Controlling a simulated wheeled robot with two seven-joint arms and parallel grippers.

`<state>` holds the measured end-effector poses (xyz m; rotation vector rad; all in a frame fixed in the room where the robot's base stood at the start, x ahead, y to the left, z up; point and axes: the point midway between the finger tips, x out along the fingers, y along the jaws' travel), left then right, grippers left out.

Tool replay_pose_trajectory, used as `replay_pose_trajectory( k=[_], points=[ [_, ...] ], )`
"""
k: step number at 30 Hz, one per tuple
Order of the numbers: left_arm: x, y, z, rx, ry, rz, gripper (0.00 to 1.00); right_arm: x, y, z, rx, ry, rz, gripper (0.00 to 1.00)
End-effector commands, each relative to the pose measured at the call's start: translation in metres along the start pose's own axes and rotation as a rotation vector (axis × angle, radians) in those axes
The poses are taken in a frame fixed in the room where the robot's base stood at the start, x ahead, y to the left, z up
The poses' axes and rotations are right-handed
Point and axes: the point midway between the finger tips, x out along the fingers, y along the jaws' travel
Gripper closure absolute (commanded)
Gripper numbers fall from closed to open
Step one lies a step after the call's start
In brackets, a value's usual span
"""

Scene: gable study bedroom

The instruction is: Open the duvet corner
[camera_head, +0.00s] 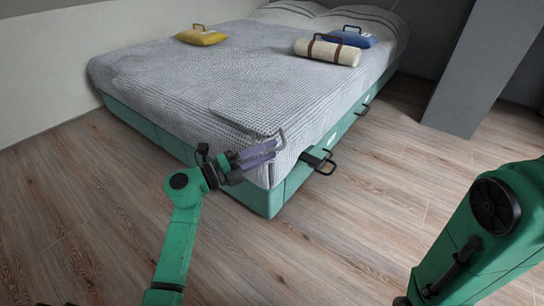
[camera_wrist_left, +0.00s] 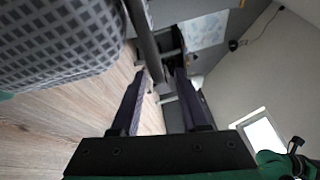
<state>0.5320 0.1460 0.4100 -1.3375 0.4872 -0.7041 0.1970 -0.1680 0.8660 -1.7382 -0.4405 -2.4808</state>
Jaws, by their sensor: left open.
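The duvet (camera_head: 190,80), grey-white with a fine check pattern, covers the bed and hangs over its edges. At the near foot corner a folded duvet corner (camera_head: 240,128) lies flat, with a thin grey handle (camera_head: 282,138) at its right end. My left gripper (camera_head: 273,151) is open, its purple fingers just in front of this corner. Whether they touch the handle I cannot tell. In the left wrist view the two dark fingers (camera_wrist_left: 164,73) stand apart with nothing clearly between them. A grey bar (camera_wrist_left: 147,42) passes close by their tips, and checked fabric fills the upper left. My right gripper is out of view.
The green bed base (camera_head: 270,200) has black drawer handles (camera_head: 320,162) protruding on the right side. A yellow cushion (camera_head: 201,36), a cream roll (camera_head: 327,51) and a blue cushion (camera_head: 347,38) lie on the bed. A grey pillar (camera_head: 483,70) stands right. Wooden floor around is clear.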

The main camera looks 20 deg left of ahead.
Motion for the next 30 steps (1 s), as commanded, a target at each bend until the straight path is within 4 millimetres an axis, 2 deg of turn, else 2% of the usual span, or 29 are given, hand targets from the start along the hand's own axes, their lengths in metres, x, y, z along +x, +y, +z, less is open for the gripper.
replay_pose_trajectory(
  k=[1,4,11,12,15,30],
  points=[
    [0.007,0.002,0.0,0.0,0.0,-0.003,0.55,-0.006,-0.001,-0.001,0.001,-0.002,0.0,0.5],
    [0.015,0.001,0.0,-0.001,-0.001,-0.001,0.55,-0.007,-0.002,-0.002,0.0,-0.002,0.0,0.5],
    [0.017,0.0,0.0,-0.001,0.0,0.001,0.55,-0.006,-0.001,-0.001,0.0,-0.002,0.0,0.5],
    [0.017,0.0,0.0,-0.001,0.0,0.001,0.63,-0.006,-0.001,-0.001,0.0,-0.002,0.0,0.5],
    [0.017,0.0,0.0,-0.002,0.0,0.001,1.0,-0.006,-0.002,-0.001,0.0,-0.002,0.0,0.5],
    [0.017,0.0,0.0,-0.002,0.0,0.001,1.0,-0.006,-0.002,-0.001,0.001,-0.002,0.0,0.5]
  ],
)
